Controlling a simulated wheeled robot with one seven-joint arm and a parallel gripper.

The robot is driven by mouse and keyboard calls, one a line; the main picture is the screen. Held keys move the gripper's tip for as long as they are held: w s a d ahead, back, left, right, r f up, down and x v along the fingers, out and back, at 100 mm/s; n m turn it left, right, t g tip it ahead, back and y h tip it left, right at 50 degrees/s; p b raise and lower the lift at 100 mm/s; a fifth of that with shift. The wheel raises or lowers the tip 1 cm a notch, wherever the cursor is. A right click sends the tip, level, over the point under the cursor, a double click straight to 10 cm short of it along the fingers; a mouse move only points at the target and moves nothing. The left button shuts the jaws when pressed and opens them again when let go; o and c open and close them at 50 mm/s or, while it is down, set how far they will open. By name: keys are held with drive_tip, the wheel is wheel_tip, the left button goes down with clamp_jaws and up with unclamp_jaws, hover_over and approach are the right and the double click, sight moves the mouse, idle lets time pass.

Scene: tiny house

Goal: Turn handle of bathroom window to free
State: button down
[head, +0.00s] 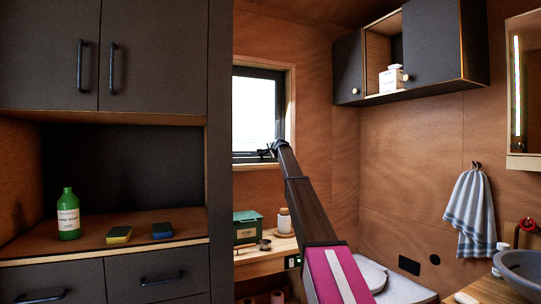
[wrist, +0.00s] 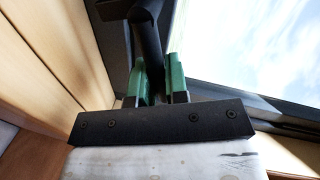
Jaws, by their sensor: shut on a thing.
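The bathroom window (head: 256,108) has a dark frame and bright glass, and shows at the centre of the head view. Its black handle (wrist: 149,40) is seen close up in the wrist view, on the dark frame to the left of the bright pane (wrist: 235,50). My gripper (wrist: 160,80) has its green fingers on either side of the handle and is shut on it. In the head view my gripper (head: 268,152) is small at the lower edge of the window, and the handle is hard to make out there.
A wooden shelf (head: 262,250) below the window holds a green box (head: 247,228) and a jar (head: 284,222). An open wall cabinet (head: 378,50) hangs to the right. A dark tall cupboard (head: 218,150) stands left of the window. A towel (head: 473,213) hangs at right.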

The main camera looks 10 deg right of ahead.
drive_tip(key=r+n, duration=0.1)
drive_tip(key=a+n+h, duration=0.1)
drive_tip(key=n, duration=0.1)
drive_tip(key=shift+s+r+t, duration=0.2)
drive_tip(key=shift+r+t, duration=0.15)
drive_tip(key=shift+t, duration=0.05)
drive_tip(key=n, duration=0.1)
drive_tip(key=a+r+n, duration=0.1)
drive_tip(key=n, duration=0.1)
drive_tip(key=shift+s+r+t, duration=0.1)
drive_tip(key=shift+s+t, duration=0.1)
drive_tip(key=shift+t, duration=0.1)
drive_tip(key=n, duration=0.1)
drive_tip(key=a+n, duration=0.1)
drive_tip(key=n, duration=0.1)
drive_tip(key=shift+s+a+r+n+t+h, duration=0.25)
drive_tip(key=shift+r+n+t+h, duration=0.05)
drive_tip(key=shift+r+h, duration=0.1)
drive_tip(key=shift+s+a+r+n+t, duration=0.15)
drive_tip(key=shift+a+n, duration=0.25)
drive_tip(key=shift+n, duration=0.45)
drive_tip(key=shift+s+a+f+n+t, duration=0.15)
drive_tip(key=shift+a+n, duration=0.25)
drive_tip(key=shift+n, duration=0.45)
drive_tip(key=shift+r, duration=0.1)
drive_tip(key=c, duration=1.1)
unclamp_jaws()
drive_tip(key=shift+c, duration=0.2)
drive_tip(key=shift+s, duration=0.1)
